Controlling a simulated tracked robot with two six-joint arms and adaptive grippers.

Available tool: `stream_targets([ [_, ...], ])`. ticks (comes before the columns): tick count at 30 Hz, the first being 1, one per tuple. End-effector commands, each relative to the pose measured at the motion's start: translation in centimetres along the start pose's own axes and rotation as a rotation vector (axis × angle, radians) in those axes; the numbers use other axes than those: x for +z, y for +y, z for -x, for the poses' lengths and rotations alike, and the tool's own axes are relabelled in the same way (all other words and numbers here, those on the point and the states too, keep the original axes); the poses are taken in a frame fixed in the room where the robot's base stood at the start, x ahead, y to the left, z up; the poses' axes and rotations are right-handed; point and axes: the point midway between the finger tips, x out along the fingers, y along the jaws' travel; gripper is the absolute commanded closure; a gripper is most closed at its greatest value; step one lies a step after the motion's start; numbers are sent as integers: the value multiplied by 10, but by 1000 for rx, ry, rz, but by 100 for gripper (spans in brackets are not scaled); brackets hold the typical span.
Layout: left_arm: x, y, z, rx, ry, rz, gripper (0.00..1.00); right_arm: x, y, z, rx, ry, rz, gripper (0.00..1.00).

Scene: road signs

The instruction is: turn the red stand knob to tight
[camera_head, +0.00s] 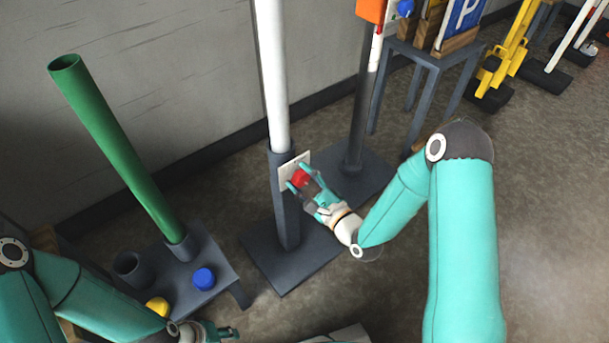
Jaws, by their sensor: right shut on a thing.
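The red knob (300,178) sits on a light plate (291,168) on the side of a dark grey stand post (284,215). A white pole (272,75) rises from this post. My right gripper (303,181) is at the knob, with its fingers on either side of it, shut on it. The fingers hide part of the knob, and I cannot read any marking on the plate. My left gripper (228,332) is low at the bottom edge, away from the stand; its fingers are small and partly cut off, so its opening is unclear.
A green tube (115,145) leans in a holder on a low grey bench at left, with a blue knob (203,279) and a yellow knob (158,306). Another post (359,125) and a grey table (432,62) stand behind.

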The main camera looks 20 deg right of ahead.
Motion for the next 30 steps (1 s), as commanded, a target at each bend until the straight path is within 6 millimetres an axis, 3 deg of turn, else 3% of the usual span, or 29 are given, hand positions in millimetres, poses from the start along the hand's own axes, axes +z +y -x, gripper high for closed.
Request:
stream_targets([
  [18, 0, 7, 20, 0, 0, 0, 60, -5, -6, 0, -13, 12, -570, 86],
  [30, 0, 10, 27, 0, 0, 0, 60, -6, -5, 1, -13, 10, -797, 86],
])
